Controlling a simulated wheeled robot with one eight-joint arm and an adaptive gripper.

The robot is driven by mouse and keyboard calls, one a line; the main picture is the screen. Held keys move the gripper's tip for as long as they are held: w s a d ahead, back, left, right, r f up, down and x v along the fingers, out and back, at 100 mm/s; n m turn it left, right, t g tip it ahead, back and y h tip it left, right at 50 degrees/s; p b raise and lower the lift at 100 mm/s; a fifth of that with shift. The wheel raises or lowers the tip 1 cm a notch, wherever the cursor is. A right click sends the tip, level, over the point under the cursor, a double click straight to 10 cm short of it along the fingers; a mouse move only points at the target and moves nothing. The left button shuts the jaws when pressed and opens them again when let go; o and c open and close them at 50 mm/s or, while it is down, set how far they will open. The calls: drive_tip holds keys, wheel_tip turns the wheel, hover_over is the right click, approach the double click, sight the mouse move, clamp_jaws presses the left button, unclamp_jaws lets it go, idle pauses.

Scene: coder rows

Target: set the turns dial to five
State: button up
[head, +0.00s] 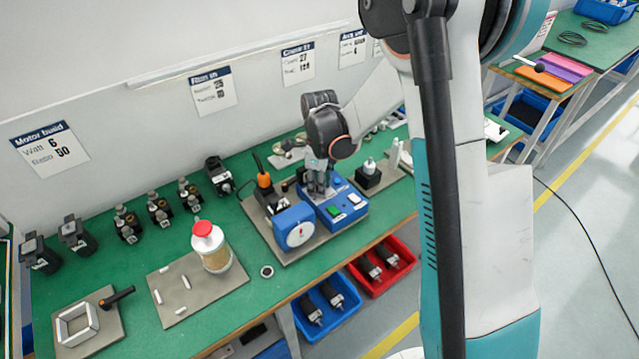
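A blue control box (347,213) with a green button and a pale button on its front sits on a grey board on the green bench. My gripper (318,190) points down at the back left of this box, at or just above its top. The fingertips and whatever lies between them are too small to make out, so I cannot tell whether they touch a dial. A blue unit with a round white dial face (299,234) stands just left of the box. Its face has a small red mark; the numbers cannot be read.
A clear jar with a red lid (212,248) stands on a grey board to the left. A black device with an orange-topped tool (264,181) is behind the dial unit. A dark block with a white knob (369,174) is close on the right. Blue and red bins (383,266) sit below the bench edge.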

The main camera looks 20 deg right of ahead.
drive_tip(key=shift+n, duration=0.3)
drive_tip(key=n, duration=0.5)
drive_tip(key=shift+n, duration=0.3)
drive_tip(key=n, duration=0.6)
drive_tip(key=shift+b, duration=0.3)
drive_tip(key=n, duration=1.1)
drive_tip(key=shift+n, duration=0.3)
drive_tip(key=o, duration=0.8)
